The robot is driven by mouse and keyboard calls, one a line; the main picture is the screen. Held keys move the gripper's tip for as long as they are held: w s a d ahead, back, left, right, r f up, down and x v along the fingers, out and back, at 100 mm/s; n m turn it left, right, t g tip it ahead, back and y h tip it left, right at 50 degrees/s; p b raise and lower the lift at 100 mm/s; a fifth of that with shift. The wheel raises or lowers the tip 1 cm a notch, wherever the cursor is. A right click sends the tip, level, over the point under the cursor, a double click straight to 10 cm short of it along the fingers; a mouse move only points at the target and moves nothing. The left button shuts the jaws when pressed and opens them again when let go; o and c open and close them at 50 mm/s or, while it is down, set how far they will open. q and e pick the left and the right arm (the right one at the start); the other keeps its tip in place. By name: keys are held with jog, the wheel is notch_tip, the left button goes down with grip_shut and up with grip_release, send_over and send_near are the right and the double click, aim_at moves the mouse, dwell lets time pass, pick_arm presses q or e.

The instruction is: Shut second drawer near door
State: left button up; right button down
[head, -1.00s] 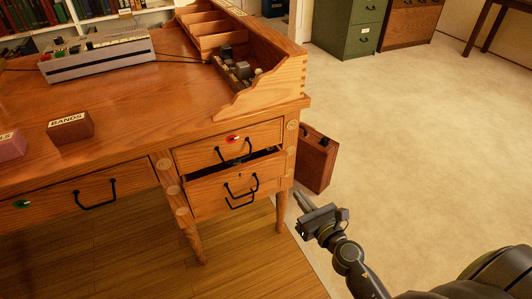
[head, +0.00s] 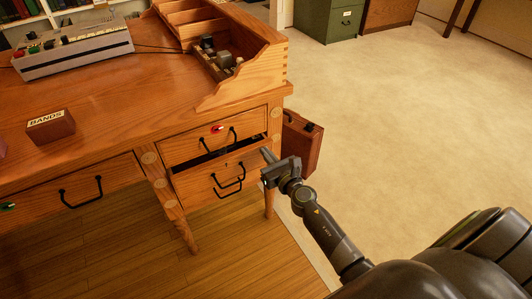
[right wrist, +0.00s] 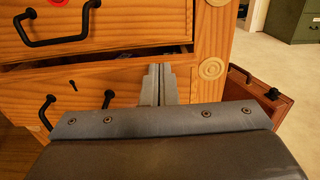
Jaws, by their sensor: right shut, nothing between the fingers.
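The wooden desk has a stack of drawers at its right end. The second drawer (head: 205,183), below the top drawer (head: 190,150), stands partly pulled out, with a dark gap above its front. Its black handle (head: 229,182) hangs on the front. The drawer front also shows in the right wrist view (right wrist: 80,78). My right gripper (head: 267,155) is shut and empty, its fingertips (right wrist: 158,75) at the right part of the drawer front. I cannot tell whether they touch it. My gripper body hides the drawer's lower part in the wrist view. My left gripper is not in view.
A green cabinet (head: 328,22) is at the back. Open carpet (head: 410,110) lies to the right. A box labelled BANDS (head: 50,126) sits on the desktop.

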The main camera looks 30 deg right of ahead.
aim_at(261, 146)
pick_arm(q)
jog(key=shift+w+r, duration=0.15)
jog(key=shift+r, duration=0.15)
pick_arm(e)
jog(key=shift+w, duration=0.45)
jog(key=shift+w+a, duration=0.1)
jog(key=shift+w, duration=1.05)
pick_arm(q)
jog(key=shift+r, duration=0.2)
pick_arm(e)
jog(key=shift+w, duration=0.1)
